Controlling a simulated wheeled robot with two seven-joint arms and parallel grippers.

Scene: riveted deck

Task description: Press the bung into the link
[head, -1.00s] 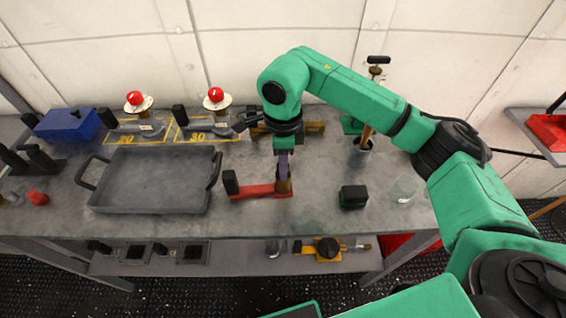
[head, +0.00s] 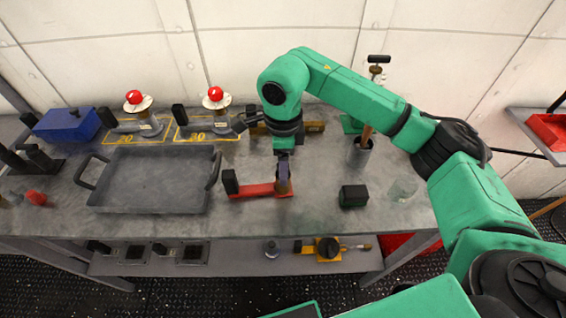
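A red link (head: 255,190) lies on the grey bench, with a black upright block at its left end. My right gripper (head: 283,163) points straight down over the link's right end. Below the black wrist is a narrow purple-grey piece (head: 283,178), its lower end at the link's right end. It could be a finger or the bung; I cannot tell which. The bung is not clearly seen apart from it, and whether it sits in the link's hole is hidden. The fingers are too small to show whether they are open or shut. My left gripper is out of view.
A grey tray (head: 150,207) lies to the left of the link. A dark green block (head: 353,196), a clear glass (head: 402,190) and a dark cup (head: 359,152) stand to the right. Two red-knobbed items (head: 133,97) (head: 215,94) and a blue box (head: 68,124) stand behind.

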